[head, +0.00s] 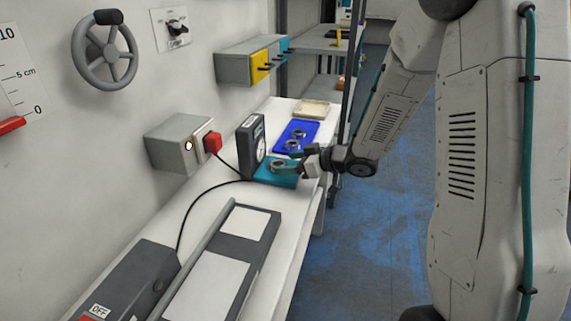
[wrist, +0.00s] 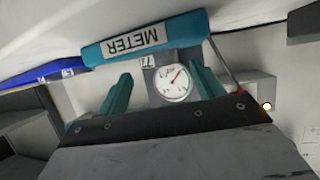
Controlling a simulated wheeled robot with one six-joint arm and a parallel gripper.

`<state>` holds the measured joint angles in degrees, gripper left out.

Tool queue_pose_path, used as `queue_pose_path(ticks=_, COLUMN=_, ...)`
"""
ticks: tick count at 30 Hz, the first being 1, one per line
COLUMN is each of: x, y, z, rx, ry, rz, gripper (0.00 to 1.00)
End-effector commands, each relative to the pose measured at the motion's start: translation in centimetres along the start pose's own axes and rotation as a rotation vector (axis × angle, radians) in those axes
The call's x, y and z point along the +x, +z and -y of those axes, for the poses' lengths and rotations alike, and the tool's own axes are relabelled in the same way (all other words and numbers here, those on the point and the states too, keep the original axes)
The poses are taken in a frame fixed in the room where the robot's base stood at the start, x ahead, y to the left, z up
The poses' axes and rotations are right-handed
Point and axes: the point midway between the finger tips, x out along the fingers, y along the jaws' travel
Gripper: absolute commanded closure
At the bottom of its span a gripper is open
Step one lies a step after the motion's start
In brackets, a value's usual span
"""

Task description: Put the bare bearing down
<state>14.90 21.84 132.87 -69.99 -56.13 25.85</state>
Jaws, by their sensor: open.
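A ring-shaped metal bearing (head: 278,164) shows at the teal METER block (head: 268,178) in the head view and appears to rest on top of it. My gripper (head: 291,161) is open, just to the right of the bearing; the head view is too small to show whether they touch. In the wrist view my two teal fingers stand apart (wrist: 161,74), with no bearing visible between them. The block's METER label (wrist: 135,42) shows upside down there. Behind the block stands a dark gauge (head: 249,146), whose white dial (wrist: 174,83) shows between my fingers.
A blue tray (head: 311,127) with several ring-shaped parts lies behind the block. A beige tray (head: 312,108) is farther back. A grey box with a red plug (head: 212,143) is on the wall. A dark panelled unit (head: 265,249) lies on the near bench. Open floor is right.

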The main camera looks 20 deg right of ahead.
Motion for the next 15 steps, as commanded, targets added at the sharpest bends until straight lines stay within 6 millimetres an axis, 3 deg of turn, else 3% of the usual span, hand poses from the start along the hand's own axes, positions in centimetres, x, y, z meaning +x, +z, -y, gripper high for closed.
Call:
queue_pose_path(ticks=9, x=-7.0, y=0.0, z=-0.1, rx=0.0, ry=0.006, rz=0.0, gripper=0.32)
queue_pose_path(ticks=15, x=-9.3, y=0.0, z=-0.1, rx=0.0, ry=0.003, rz=0.0, gripper=0.32)
